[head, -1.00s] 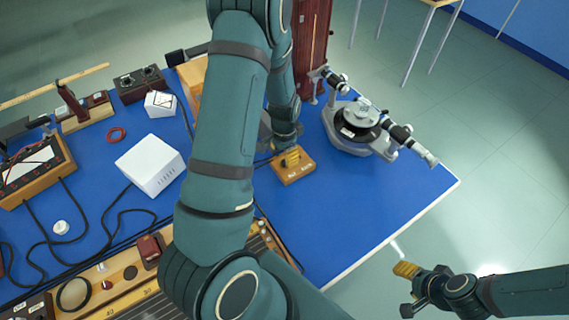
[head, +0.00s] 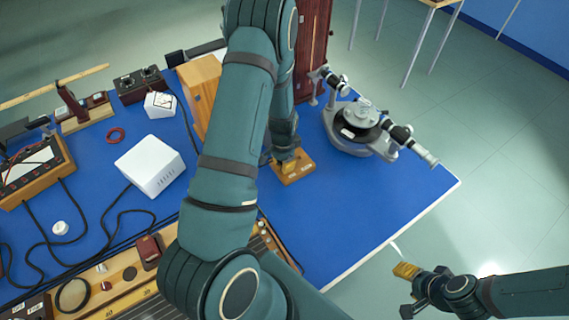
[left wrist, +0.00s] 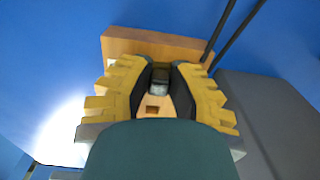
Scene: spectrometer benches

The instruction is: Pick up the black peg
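The black peg (left wrist: 160,76) shows in the left wrist view as a dark, square-ended piece at the wooden block (left wrist: 120,43). A square hole (left wrist: 152,108) shows in the block just below it. My left gripper (left wrist: 161,68) has its yellow fingers on both sides of the peg, with only a narrow gap between the tips; whether they touch it is not clear. In the head view the left gripper (head: 288,160) is down at the block (head: 296,175), and the peg is hidden. My right gripper (head: 405,270) is off the table's right front edge, seen edge-on.
A grey spectrometer (head: 361,128) stands right of the block. A white box (head: 150,166), a wooden box (head: 198,85) and black cables are to the left. The blue tabletop (head: 380,200) is clear at the right front.

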